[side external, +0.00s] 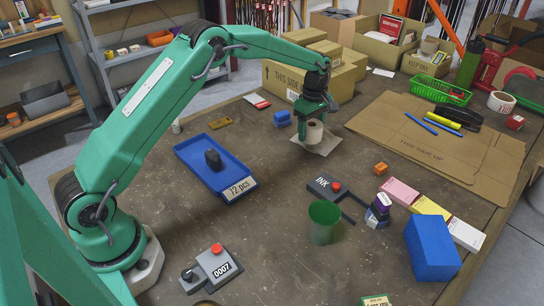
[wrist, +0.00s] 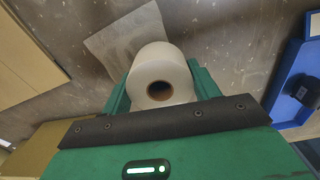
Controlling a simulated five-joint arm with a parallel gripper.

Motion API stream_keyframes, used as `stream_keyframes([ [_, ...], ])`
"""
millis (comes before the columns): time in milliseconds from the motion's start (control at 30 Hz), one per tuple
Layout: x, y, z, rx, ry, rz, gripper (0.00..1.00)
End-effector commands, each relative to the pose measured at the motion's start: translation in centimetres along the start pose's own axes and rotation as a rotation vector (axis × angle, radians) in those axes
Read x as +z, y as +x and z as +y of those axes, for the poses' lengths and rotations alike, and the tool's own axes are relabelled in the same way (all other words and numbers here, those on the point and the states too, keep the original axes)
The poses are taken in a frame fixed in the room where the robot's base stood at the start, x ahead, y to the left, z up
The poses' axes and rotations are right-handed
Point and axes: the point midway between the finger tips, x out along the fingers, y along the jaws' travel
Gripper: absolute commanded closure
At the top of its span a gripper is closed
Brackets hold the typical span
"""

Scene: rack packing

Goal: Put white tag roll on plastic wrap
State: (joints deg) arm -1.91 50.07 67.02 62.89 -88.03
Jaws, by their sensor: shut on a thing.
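The white tag roll (side external: 314,134) is held upright in my green gripper (side external: 314,120). In the wrist view the roll (wrist: 163,58) sits between both fingers of my gripper (wrist: 162,88), with its round core hole facing the camera. The plastic wrap (side external: 326,146) is a pale, thin sheet flat on the table, around the roll's foot in the side view. In the wrist view the sheet (wrist: 112,38) shows beyond the roll, towards the upper left, partly hidden by it. I cannot tell whether the roll touches the sheet.
Cardboard boxes (side external: 290,78) stand close behind the gripper. A small blue item (side external: 283,118) lies to its left. A blue tray (side external: 188,157) holds a dark object farther left. An orange block (side external: 381,168) and flattened cardboard (side external: 455,155) are to the right.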

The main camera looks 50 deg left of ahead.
Motion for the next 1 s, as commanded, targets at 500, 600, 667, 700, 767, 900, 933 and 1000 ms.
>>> stream_keyframes([
  [500,0.0,0.2,0.0,0.0,0.0,0.0,0.18],
  [600,0.0,0.2,0.0,0.0,0.0,0.0,0.18],
  [667,0.0,0.2,0.0,0.0,0.0,0.0,0.18],
  [700,0.0,0.2,0.0,0.0,0.0,0.0,0.18],
  [767,0.0,0.2,0.0,0.0,0.0,0.0,0.18],
  [900,0.0,-0.3,0.0,0.001,0.0,0.0,0.18],
  [933,0.0,-0.5,0.0,0.001,0.0,0.0,0.18],
  [1000,0.0,-1.1,0.0,0.002,0.0,0.0,0.18],
])
